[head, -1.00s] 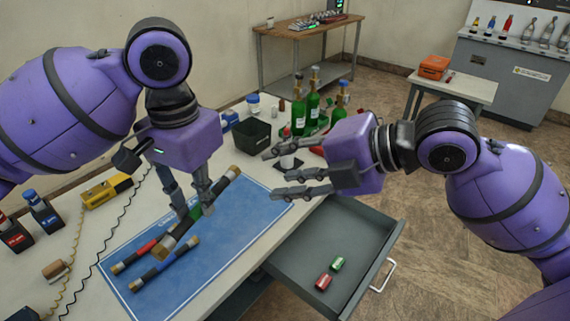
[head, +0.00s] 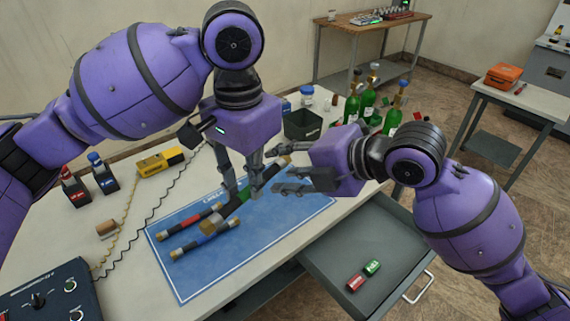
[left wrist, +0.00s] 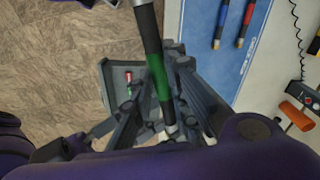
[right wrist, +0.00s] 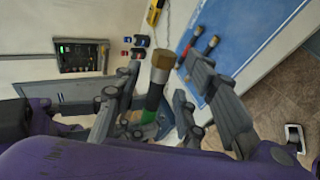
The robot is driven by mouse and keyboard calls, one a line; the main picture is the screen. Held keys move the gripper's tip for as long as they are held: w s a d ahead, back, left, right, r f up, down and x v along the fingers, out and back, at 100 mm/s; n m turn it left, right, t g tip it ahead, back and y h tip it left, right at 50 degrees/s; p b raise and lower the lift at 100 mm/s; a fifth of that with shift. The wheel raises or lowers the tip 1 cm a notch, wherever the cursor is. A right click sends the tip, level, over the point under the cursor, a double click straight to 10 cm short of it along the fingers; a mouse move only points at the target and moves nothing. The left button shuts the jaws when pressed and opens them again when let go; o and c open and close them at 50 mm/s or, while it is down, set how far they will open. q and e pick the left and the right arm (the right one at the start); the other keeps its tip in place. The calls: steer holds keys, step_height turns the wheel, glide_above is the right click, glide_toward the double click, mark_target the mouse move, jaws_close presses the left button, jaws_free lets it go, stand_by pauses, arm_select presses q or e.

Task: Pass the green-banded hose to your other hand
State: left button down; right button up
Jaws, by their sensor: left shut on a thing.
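The green-banded hose (head: 234,208) is a short dark tube with brass ends, held slantwise above the blue mat. My left gripper (head: 249,190) is shut on it near its green band. The band also shows in the left wrist view (left wrist: 160,85). My right gripper (head: 276,181) is open close to the right of my left one, its fingers pointing at the hose. In the right wrist view the hose's brass end (right wrist: 162,64) stands up between the spread fingers (right wrist: 152,108). I cannot tell whether they touch it.
A red-banded hose (head: 190,222) and a blue-banded hose (head: 204,241) lie on the blue mat (head: 250,252). An open drawer (head: 330,262) holds a red and a green cylinder. Green bottles (head: 352,107) and a dark bin (head: 303,125) stand behind my right gripper.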

jaws_close()
arm_select(q)
steer(key=c, duration=1.6)
jaws_free()
steer(key=shift+r, duration=0.1)
